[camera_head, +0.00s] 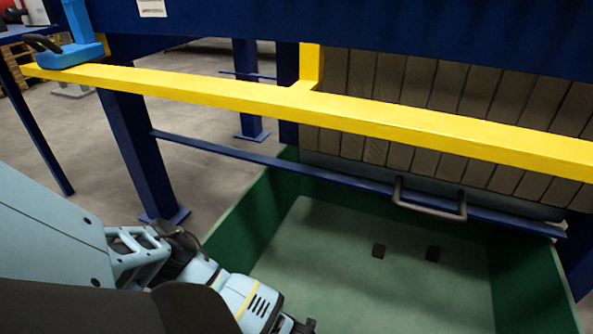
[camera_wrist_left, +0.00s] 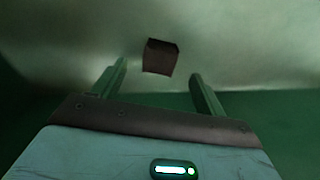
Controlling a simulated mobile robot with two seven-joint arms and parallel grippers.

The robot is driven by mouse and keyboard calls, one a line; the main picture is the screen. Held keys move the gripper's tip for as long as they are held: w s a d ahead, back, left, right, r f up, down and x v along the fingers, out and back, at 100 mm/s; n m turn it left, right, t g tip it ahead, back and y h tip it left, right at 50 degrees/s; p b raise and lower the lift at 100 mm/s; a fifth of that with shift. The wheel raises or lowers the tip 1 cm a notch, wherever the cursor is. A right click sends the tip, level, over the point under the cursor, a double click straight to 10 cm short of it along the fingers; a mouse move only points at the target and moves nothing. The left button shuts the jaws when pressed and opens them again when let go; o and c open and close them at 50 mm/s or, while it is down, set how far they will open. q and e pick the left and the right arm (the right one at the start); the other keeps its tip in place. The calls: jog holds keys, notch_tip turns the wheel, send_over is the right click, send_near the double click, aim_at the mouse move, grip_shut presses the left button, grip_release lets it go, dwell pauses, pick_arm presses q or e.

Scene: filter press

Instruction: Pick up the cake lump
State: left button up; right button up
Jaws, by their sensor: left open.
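My left gripper (camera_head: 300,326) is at the bottom edge of the head view, mostly cut off, over the bin. In the left wrist view the left gripper (camera_wrist_left: 158,72) is open and empty. One blocky cake lump (camera_wrist_left: 160,57) shows ahead, lined up between its fingertips and seemingly beyond them. My right gripper is not in view.
A yellow bar (camera_head: 380,117) crosses above the bin, with a blue rail (camera_head: 270,160) lower down. A dark handle (camera_head: 430,205) sticks out at the bin's far side, below a row of grey-brown plates (camera_head: 430,90).

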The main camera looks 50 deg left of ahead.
pick_arm(q)
notch_tip(320, 180, down, 4)
jog(key=shift+r+b, duration=0.15)
jog(key=shift+b, duration=0.9)
jog(key=c, duration=1.1)
